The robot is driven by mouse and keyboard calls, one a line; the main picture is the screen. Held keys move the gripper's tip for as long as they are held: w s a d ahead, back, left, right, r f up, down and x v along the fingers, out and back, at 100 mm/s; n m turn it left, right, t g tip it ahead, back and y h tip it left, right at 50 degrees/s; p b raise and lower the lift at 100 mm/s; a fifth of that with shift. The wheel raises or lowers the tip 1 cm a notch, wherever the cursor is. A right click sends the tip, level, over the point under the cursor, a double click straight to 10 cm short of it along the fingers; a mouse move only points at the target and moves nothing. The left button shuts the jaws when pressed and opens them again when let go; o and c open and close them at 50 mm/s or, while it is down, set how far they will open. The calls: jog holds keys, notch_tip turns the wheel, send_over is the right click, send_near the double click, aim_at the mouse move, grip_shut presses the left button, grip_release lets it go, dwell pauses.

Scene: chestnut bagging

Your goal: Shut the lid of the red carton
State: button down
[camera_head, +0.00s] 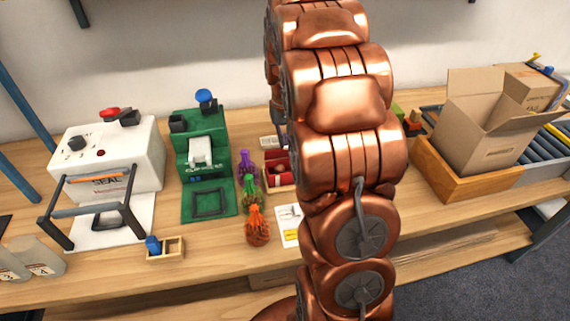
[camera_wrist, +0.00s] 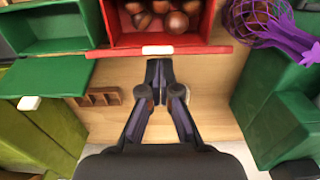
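The red carton (camera_wrist: 112,28) is at the top middle of the wrist view, open, with several brown chestnuts (camera_wrist: 175,22) inside. Its lid (camera_wrist: 205,50) shows as a thin red strip along the near side, seen almost edge-on, with a white tab (camera_wrist: 158,50) at its middle. My gripper (camera_wrist: 160,64) has its dark fingertips together, with nothing seen between them. The tips are just below the tab in the picture; I cannot tell whether they touch it. In the head view the red carton (camera_head: 279,168) is partly hidden by my arm, and my gripper is hidden.
An open green carton (camera_wrist: 62,47) stands left of the red one. A purple net bag of chestnuts (camera_wrist: 302,42) lies at upper right, above a green block (camera_wrist: 285,125). A small wooden holder (camera_wrist: 98,97) is left of my fingers. A cardboard box (camera_head: 480,140) stands far right.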

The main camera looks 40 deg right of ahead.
notch_tip(320, 180, up, 7)
jog(key=p, duration=0.1)
dwell(1.0)
dwell(0.8)
jog(key=s+a+r+n+p, duration=0.2)
jog(key=s+a+r+n, duration=0.1)
jog(key=s+a, duration=1.05)
jog(key=s+a+f+n+g, duration=0.1)
jog(key=s+a, duration=0.3)
jog(key=s, duration=0.3)
jog(key=s+a+f+n+p, duration=0.1)
jog(key=s+a, duration=0.4)
jog(key=s, duration=0.3)
jog(key=shift+a+g, duration=0.3)
jog(key=shift+g, duration=0.1)
jog(key=shift+a, duration=0.1)
